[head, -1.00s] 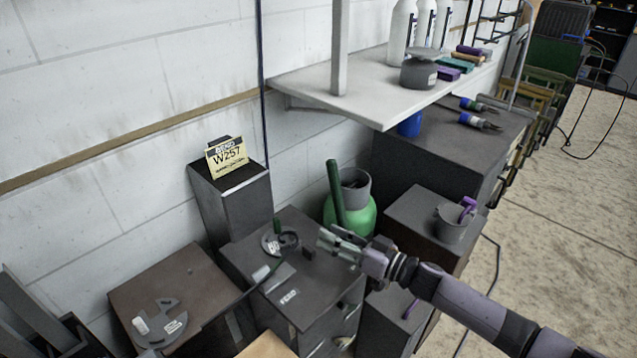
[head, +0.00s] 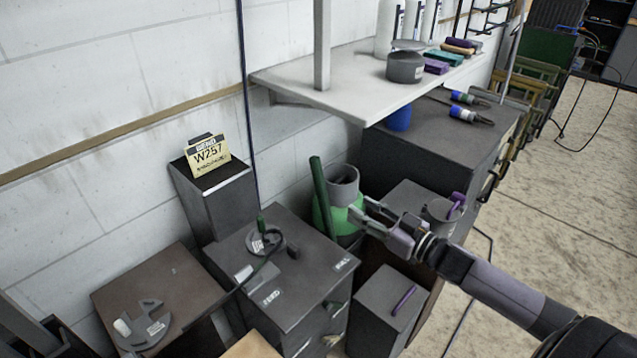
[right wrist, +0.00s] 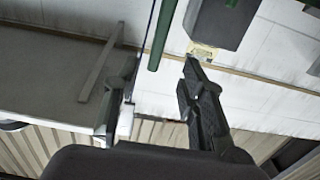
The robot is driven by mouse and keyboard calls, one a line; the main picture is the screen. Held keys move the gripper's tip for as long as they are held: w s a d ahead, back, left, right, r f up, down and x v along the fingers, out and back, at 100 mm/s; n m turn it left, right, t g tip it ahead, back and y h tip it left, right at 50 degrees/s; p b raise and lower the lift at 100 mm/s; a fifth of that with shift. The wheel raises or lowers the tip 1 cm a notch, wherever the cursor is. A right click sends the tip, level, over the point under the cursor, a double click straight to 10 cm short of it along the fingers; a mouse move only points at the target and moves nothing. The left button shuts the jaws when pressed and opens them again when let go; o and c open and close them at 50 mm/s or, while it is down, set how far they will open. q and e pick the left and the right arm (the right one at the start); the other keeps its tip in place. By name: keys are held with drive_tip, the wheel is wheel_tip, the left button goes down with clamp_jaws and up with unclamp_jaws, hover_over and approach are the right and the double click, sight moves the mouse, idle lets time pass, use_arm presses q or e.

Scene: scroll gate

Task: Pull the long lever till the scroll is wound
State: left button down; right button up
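A long, thick green bar (head: 321,195), which looks like the long lever, stands nearly upright and leans slightly. It is beside a round green body with a grey collar (head: 343,186). In the right wrist view the bar (right wrist: 162,35) shows beyond the gap between the fingers. My right gripper (head: 362,212) is open and empty, a little right of the bar and in front of the green body; I see no contact with the bar. In the right wrist view the gripper (right wrist: 158,105) has its fingers spread. I cannot clearly make out a scroll. My left gripper is not in view.
A dark cabinet (head: 312,268) with a dial and small labelled parts stands left of my gripper. A dark pedestal bears a W257 card (head: 209,155). A white shelf (head: 345,92) juts out above. A grey mug (head: 440,218) stands at the right. Open floor lies far right.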

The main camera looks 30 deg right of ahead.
sight(324, 186)
drive_tip(key=p+x, duration=0.2)
drive_tip(key=x, duration=1.2)
drive_tip(key=shift+w+a, duration=0.15)
drive_tip(key=shift+w, duration=0.1)
drive_tip(key=shift+c, duration=0.2)
clamp_jaws()
